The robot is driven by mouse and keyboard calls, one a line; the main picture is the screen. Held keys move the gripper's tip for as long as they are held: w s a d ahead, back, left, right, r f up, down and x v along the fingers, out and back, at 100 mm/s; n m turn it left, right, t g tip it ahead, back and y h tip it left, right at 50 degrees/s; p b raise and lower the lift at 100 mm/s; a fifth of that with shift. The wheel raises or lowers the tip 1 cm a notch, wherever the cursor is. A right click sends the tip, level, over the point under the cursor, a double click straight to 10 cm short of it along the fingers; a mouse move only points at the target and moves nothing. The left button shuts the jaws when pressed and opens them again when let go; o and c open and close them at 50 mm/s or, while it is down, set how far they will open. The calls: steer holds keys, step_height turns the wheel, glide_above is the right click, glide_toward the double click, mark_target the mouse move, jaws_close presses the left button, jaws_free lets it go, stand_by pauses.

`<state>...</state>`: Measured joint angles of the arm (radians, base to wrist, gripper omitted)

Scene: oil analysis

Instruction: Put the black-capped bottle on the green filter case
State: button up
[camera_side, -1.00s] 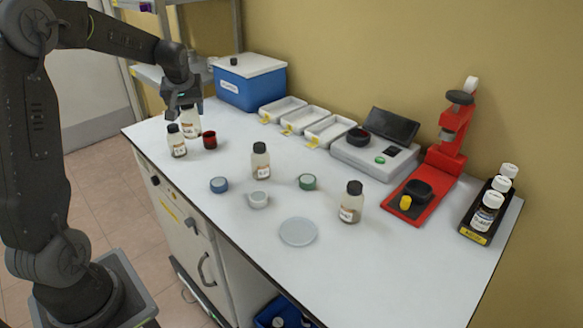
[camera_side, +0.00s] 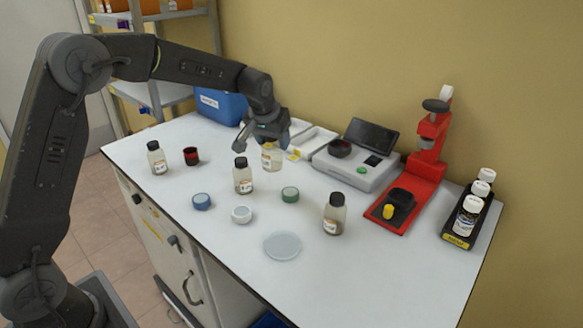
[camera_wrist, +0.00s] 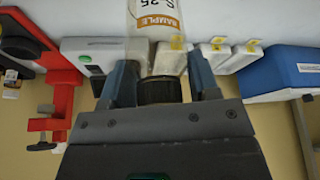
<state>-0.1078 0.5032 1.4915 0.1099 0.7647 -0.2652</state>
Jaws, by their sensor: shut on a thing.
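My gripper (camera_side: 268,138) is shut on a clear bottle (camera_side: 271,158) with an orange and white label, held upright above the table. In the wrist view the bottle (camera_wrist: 152,35) has its black cap (camera_wrist: 160,91) between the two fingers, and its label reads SAMPLE. The green filter case (camera_side: 290,194) is a small round case lying on the table, nearer the camera and a little right of the held bottle. Nothing stands on it. The cap is mostly hidden by my gripper in the side view.
Other black-capped bottles stand at the left (camera_side: 157,160), the middle (camera_side: 242,178) and the right (camera_side: 334,215). A blue case (camera_side: 202,201), a white case (camera_side: 241,214) and a clear dish (camera_side: 282,246) lie in front. A scale (camera_side: 357,165) and a red press (camera_side: 403,205) stand behind.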

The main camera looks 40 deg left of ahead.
steer(key=shift+w+d+f, duration=0.4)
steer(key=shift+d+f, duration=0.3)
steer(key=shift+f, duration=0.45)
steer(key=shift+w+d+f, duration=0.4)
steer(key=shift+d+f, duration=0.3)
steer(key=shift+f, duration=0.4)
steer(key=shift+w+d+f, duration=0.4)
steer(key=shift+d+f, duration=0.3)
steer(key=shift+f, duration=0.45)
steer(key=shift+f, duration=0.2)
steer(key=o, duration=1)
